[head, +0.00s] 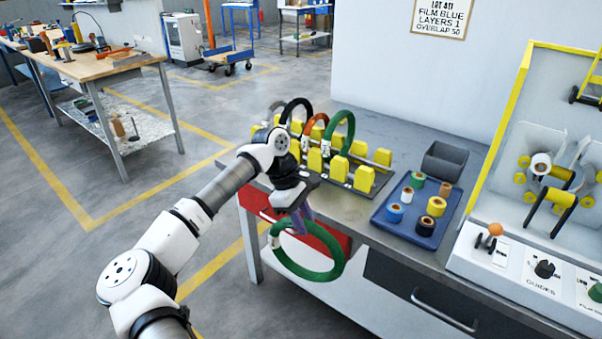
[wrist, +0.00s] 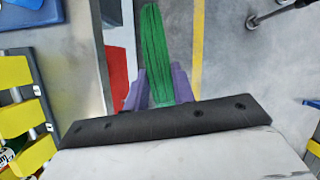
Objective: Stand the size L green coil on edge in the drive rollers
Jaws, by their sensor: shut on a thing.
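A large green coil (head: 333,274) hangs from my gripper (head: 297,222), in front of the table's front edge and below its top. In the wrist view the coil (wrist: 155,50) shows edge-on between the purple fingers of my gripper (wrist: 160,87), which are shut on it. A pale tag sits on the coil's left side in the head view. The drive rollers (head: 560,172) appear to be the black rollers with yellow ends in the machine at the right; they hold no coil. Another green coil (head: 350,124) stands in the yellow rack, with a white tag.
The yellow-block rack (head: 363,178) also holds an orange coil (head: 309,126) and a black coil (head: 285,112). A blue tray (head: 432,240) with several film rolls and a grey bin (head: 443,161) lie between rack and machine. A control panel (head: 515,262) fronts the machine.

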